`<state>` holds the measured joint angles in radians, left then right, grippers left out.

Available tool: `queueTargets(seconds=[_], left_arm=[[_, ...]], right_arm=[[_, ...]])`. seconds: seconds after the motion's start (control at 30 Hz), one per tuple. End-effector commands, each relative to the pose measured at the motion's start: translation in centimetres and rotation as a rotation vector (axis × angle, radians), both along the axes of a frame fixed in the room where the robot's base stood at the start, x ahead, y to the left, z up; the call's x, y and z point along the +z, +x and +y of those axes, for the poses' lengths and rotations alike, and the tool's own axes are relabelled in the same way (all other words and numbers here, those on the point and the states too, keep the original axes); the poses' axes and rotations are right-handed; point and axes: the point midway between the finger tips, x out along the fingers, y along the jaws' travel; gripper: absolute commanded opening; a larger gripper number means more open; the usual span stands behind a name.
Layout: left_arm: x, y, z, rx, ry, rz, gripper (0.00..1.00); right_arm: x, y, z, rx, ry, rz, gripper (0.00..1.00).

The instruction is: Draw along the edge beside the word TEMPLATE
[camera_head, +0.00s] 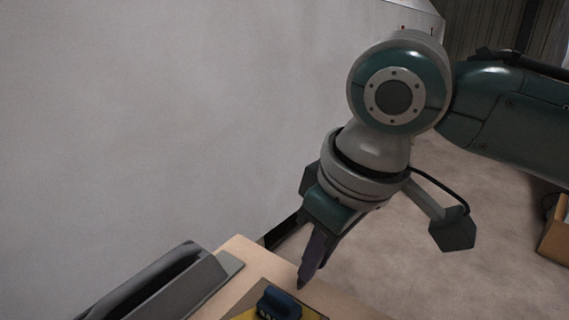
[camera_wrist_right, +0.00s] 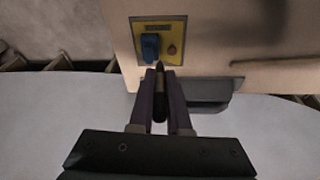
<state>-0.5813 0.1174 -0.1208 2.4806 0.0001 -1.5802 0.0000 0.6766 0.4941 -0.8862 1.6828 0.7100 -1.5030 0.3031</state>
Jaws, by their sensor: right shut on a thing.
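My right gripper (camera_head: 308,268) points down over the wooden table at the bottom of the head view. In the right wrist view (camera_wrist_right: 160,84) its two fingers are closed on a dark pen-like marker (camera_wrist_right: 159,92). The marker's tip is by the near edge of a yellow plate (camera_wrist_right: 179,27); I cannot tell whether it touches. The plate has a dark strip whose lettering is too small to read, a blue block-like handle (camera_wrist_right: 149,47) and a reddish-brown round spot (camera_wrist_right: 172,49). The blue handle (camera_head: 278,303) also shows in the head view. My left gripper is out of view.
The pale wooden table (camera_wrist_right: 222,35) carries the plate. A dark grey tray-like object (camera_head: 175,285) lies at the table's left. A large grey curved panel (camera_head: 150,120) rises behind. A cardboard box (camera_head: 556,235) stands on the floor at the right.

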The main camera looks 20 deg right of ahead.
Motion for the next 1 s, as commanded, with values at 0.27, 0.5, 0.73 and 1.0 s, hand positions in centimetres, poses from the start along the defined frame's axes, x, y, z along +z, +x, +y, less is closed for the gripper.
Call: queueTargets(seconds=[0.27,0.5,0.73,1.0], left_arm=[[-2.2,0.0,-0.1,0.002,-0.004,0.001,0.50],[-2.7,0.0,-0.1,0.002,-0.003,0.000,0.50],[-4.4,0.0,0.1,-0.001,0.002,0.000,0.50],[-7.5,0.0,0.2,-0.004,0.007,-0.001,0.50]], right_arm=[[-10.2,-2.1,1.6,0.261,-0.010,-0.026,0.00],[-12.6,-2.9,2.0,0.347,-0.012,-0.042,0.00],[-14.1,-2.9,1.9,0.349,-0.013,-0.043,0.00],[-16.9,-2.9,1.9,0.348,-0.014,-0.042,0.00]])
